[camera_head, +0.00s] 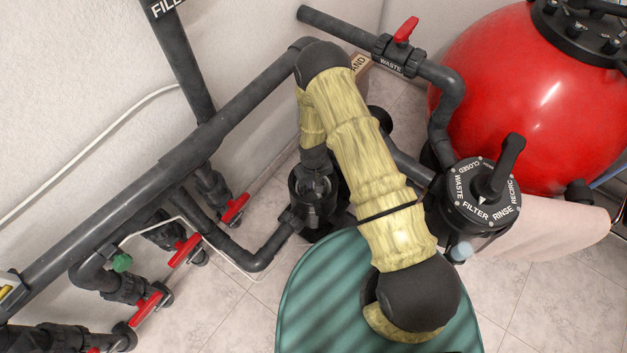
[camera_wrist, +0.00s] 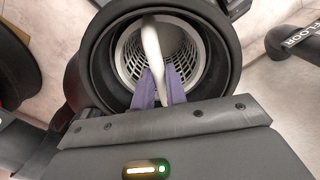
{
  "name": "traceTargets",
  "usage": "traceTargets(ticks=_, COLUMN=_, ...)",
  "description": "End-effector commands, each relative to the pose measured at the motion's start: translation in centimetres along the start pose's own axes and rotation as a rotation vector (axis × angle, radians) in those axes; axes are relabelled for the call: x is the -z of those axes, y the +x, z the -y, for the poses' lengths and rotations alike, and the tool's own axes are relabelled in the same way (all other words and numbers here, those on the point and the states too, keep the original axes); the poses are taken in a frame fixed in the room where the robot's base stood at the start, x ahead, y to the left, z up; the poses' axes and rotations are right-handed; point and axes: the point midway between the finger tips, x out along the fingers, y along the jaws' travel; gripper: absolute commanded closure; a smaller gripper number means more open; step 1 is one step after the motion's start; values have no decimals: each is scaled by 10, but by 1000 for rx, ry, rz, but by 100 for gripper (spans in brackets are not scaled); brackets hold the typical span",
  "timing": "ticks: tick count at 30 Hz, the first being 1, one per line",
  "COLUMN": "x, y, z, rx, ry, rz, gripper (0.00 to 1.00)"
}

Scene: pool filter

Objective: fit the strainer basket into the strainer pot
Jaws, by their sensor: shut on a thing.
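The strainer pot (camera_head: 299,213) is a black cylinder standing on the floor by the pipes in the head view, partly hidden by my arm. In the wrist view its dark round rim (camera_wrist: 91,52) fills the upper middle. The white strainer basket (camera_wrist: 190,58), with slotted walls, shows inside the pot's mouth. Its white handle arches up toward the camera. My gripper (camera_wrist: 163,88), with purple fingertips, is shut on the handle, over the near side of the opening. Whether the basket is fully seated cannot be told. The basket is not clearly visible in the head view.
A large red filter tank (camera_head: 540,90) and a black multiport valve (camera_head: 478,195) stand on the right. Grey pipes (camera_head: 140,215) with red-handled valves (camera_head: 186,250) run along the left wall. A waste valve (camera_head: 395,55) is behind.

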Motion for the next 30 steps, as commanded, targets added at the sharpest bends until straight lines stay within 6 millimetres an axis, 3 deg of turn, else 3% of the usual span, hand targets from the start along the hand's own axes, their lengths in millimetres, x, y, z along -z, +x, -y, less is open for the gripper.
traceTargets(ticks=20, x=0, y=0, z=0, rx=0, ry=0, rz=0, gripper=100)
traceTargets(ticks=30, x=0, y=10, z=0, rx=0, ry=0, rz=0, gripper=100)
